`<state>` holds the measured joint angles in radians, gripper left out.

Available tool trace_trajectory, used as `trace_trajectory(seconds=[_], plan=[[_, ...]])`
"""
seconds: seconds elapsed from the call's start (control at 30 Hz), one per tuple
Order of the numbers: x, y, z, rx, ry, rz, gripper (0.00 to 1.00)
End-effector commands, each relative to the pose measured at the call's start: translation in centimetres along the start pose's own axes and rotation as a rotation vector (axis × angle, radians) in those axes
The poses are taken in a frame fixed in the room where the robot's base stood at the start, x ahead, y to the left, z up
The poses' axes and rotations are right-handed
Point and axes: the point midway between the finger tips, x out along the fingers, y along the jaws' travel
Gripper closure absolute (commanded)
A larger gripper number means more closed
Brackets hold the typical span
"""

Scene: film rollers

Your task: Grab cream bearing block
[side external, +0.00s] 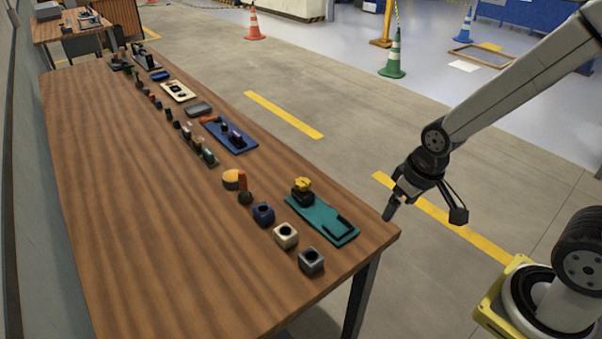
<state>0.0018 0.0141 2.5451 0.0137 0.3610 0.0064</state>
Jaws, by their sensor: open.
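The cream bearing block (286,235) is a small cube with a dark round bore in its top. It stands upright on the wooden table near its right front corner, between a navy block (263,213) and a grey block (311,261) of like shape. My gripper (391,208) points down at the table's right edge, to the right of the block and clearly apart from it. It is open, and I see nothing in it. Its fingers are small and dark in this view.
A teal plate (322,219) with a yellow-topped part (303,188) lies between the blocks and my gripper. The table's (150,230) left front is clear.

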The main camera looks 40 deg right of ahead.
Motion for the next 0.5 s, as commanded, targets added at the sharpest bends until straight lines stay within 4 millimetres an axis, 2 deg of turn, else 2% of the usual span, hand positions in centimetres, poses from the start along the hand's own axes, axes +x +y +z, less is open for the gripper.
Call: trace_trajectory(seconds=[0.23,0.5], plan=[[1.3,-0.2,-1.7,0.14,-0.078,-0.029,0.0],[4.0,-1.2,-4.9,0.408,-0.23,-0.1,0.0]])
